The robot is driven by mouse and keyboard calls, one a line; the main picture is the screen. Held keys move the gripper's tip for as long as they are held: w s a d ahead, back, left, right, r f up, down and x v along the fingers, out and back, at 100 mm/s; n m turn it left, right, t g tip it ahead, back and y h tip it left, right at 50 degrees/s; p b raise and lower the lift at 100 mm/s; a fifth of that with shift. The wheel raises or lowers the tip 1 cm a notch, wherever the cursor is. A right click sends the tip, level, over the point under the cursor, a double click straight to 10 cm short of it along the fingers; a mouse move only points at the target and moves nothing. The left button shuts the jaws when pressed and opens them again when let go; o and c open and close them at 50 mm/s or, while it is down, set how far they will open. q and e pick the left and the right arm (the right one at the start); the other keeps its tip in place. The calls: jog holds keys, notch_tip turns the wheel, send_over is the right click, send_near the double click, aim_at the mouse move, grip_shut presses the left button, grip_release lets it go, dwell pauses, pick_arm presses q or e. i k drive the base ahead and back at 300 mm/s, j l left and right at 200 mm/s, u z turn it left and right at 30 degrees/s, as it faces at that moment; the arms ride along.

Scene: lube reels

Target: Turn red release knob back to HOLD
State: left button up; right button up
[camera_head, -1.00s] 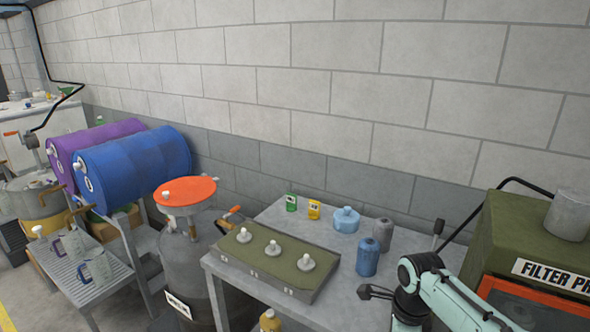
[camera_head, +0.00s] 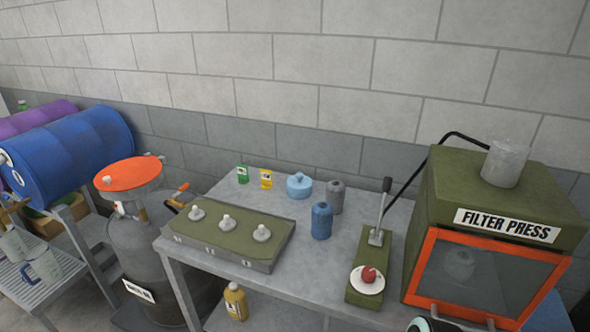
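A red knob (camera_head: 368,274) sits on a round white plate (camera_head: 362,287) at the near end of a narrow green base (camera_head: 384,257). A lever with a dark grip (camera_head: 386,186) stands up from the same base, behind the knob. The base lies on the grey metal table, just left of the filter press (camera_head: 495,213). No HOLD marking is readable at this size. Neither of my grippers is in view. Only a small rounded piece, probably of my arm, shows at the bottom edge below the press. Nothing touches the knob.
A green panel box (camera_head: 229,228) with several pale knobs lies on the table (camera_head: 330,265). The orange-topped drum (camera_head: 130,175) stands at left. Table space between box and lever base is clear.

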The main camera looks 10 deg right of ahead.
aim_at(369, 274)
jog(key=z, duration=1.25)
